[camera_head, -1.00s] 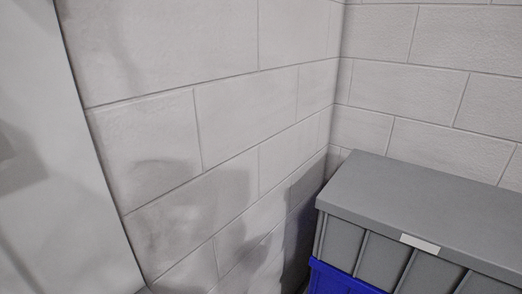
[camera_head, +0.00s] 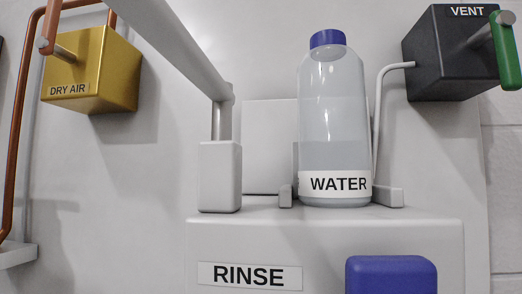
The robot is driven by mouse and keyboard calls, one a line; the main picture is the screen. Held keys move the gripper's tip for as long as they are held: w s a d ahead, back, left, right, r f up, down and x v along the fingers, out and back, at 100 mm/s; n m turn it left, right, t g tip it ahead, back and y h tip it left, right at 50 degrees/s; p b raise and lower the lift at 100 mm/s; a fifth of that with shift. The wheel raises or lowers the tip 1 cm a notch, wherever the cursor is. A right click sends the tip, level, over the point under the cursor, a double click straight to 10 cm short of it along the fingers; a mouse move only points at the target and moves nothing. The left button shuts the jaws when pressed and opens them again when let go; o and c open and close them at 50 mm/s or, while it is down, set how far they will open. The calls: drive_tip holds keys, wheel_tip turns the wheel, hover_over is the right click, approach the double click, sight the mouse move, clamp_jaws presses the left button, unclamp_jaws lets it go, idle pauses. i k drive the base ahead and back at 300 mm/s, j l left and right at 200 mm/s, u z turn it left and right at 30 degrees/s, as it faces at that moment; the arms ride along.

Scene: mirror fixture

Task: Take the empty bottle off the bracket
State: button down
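A clear bottle (camera_head: 333,110) with a blue cap and a white WATER label stands upright in the middle of the head view. A level line shows inside it, with a greyer tint below, so it looks partly filled. The bottle sits in a grey bracket (camera_head: 388,197), with short side pieces beside its base and a plate behind it. The bracket is on top of a light grey housing (camera_head: 325,232) labelled RINSE. My gripper is not in view.
A pale bar (camera_head: 185,45) slants down to a block (camera_head: 220,178) left of the bottle. A thin tube (camera_head: 378,120) runs behind the bottle's right side to the black VENT box (camera_head: 450,60) with a green handle. A yellow DRY AIR box (camera_head: 92,70) is left; a blue block (camera_head: 391,275) is below.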

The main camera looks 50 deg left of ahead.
sight(334, 171)
drive_tip(key=k+u, duration=0.1)
drive_tip(key=u, duration=0.8)
drive_tip(key=z, duration=0.45)
drive_tip(key=j+z, duration=0.7)
drive_tip(key=z, duration=0.15)
drive_tip(key=k+j+z, duration=0.15)
drive_tip(key=j+z, duration=0.3)
drive_tip(key=k+j, duration=0.15)
drive_tip(key=j, duration=0.15)
